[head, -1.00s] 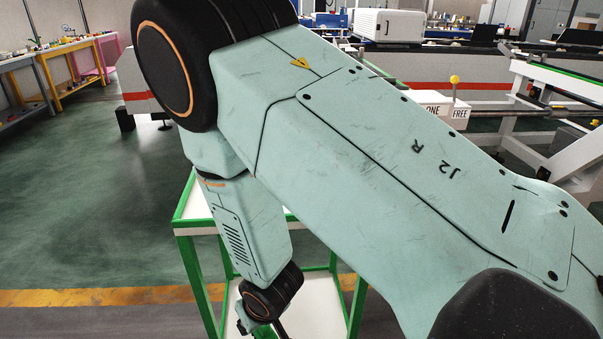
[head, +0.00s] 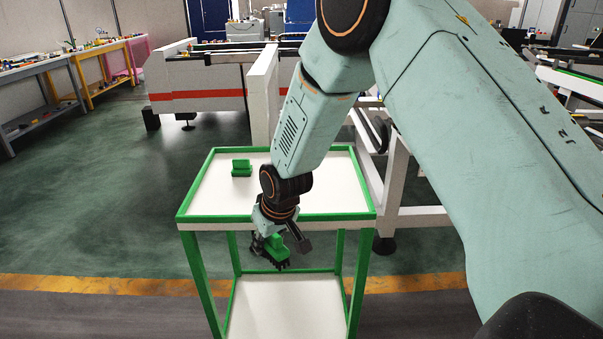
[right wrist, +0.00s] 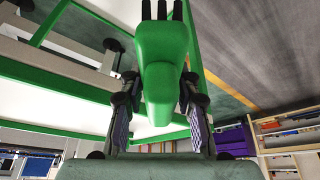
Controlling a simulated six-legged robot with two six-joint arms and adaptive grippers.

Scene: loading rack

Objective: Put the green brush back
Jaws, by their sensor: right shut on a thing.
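The green brush (head: 277,246) with black bristles is in my right gripper (head: 273,240). The gripper hangs in front of the near edge of the rack's top shelf, and the bristles point down. In the right wrist view the green brush (right wrist: 162,60) sits between the two fingers of my right gripper (right wrist: 160,88), with its black bristles (right wrist: 161,11) at the top of the picture. My left gripper is not in view.
A green-framed rack (head: 190,196) with a white top and a lower white shelf (head: 285,300) stands ahead. A small green block-like object (head: 241,168) rests on the top, towards the back left. White conveyor frames stand behind and to the right. The floor to the left is clear.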

